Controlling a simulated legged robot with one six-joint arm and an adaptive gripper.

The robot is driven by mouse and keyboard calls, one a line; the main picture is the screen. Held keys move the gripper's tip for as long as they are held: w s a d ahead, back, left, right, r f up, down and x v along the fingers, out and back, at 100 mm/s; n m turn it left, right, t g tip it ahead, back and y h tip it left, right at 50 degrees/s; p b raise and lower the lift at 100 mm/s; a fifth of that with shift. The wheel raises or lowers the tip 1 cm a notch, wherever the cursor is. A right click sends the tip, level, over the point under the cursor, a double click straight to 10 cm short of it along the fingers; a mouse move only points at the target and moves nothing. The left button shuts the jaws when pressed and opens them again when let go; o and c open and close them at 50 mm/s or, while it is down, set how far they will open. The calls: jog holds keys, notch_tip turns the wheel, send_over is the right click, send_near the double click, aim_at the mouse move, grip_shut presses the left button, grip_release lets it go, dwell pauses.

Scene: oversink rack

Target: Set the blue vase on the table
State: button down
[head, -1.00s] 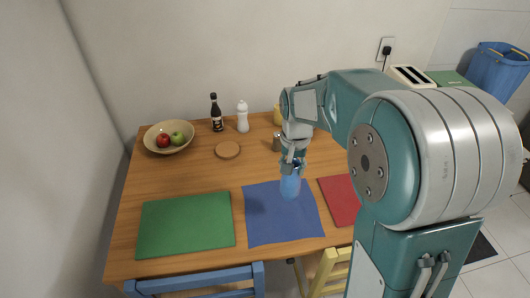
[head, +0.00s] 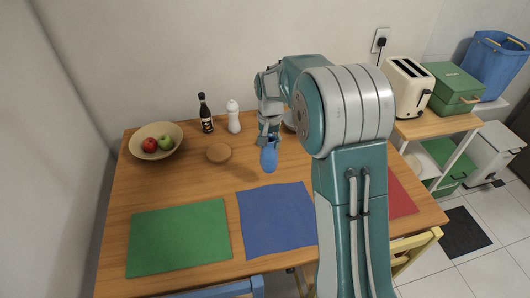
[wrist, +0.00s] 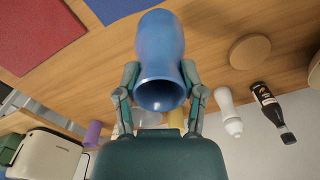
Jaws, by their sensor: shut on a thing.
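The blue vase (head: 269,159) is in my gripper (head: 268,140), over the wooden table (head: 180,190) behind the blue mat. In the wrist view the vase (wrist: 160,55) sits between the two fingers of my gripper (wrist: 160,85), which touch its sides, and its open mouth faces the camera. In the head view the vase is tilted. I cannot tell whether its base touches the table or is above it.
A blue mat (head: 275,218), a green mat (head: 180,237) and a red mat (head: 400,195) lie along the front. A fruit bowl (head: 157,142), a dark bottle (head: 205,113), a white bottle (head: 233,117) and a round coaster (head: 218,152) stand behind. Bare wood lies between.

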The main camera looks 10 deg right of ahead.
jog(key=w+f, duration=0.4)
jog(key=f, duration=0.4)
jog(key=shift+a, duration=0.15)
jog(key=shift+f, duration=0.1)
jog(key=shift+c, duration=1)
grip_release()
jog(key=shift+f, duration=0.1)
